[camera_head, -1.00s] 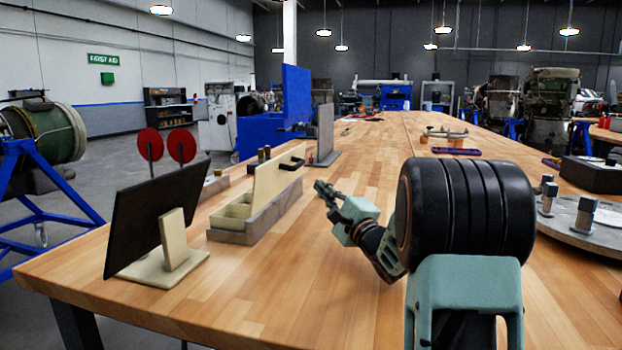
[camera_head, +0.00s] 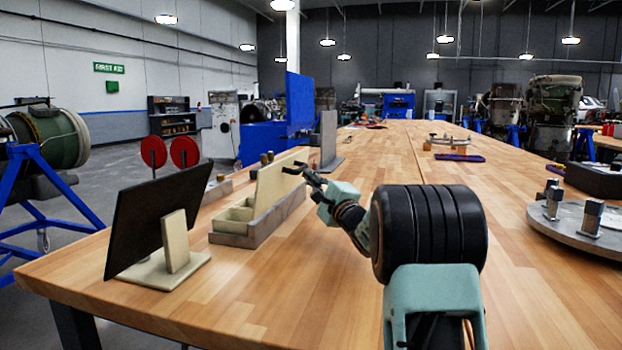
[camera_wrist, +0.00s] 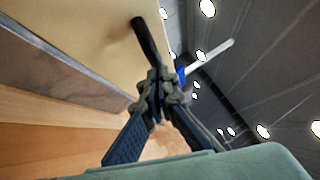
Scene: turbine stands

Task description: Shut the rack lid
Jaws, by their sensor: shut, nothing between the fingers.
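The rack (camera_head: 258,228) is a low grey-based box with cream compartments on the wooden bench. My gripper (camera_head: 307,172) is at the upper right part of the lid, by the handle. In the wrist view my gripper (camera_wrist: 157,84) is shut, with nothing seen between the fingers. I cannot tell whether the fingertips touch the handle.
A dark panel on a cream stand (camera_head: 160,230) is left of the rack. Two red discs (camera_head: 170,151) and a grey upright plate (camera_head: 328,140) are behind. A round grey plate with metal posts (camera_head: 575,222) lies at right. The bench front is clear.

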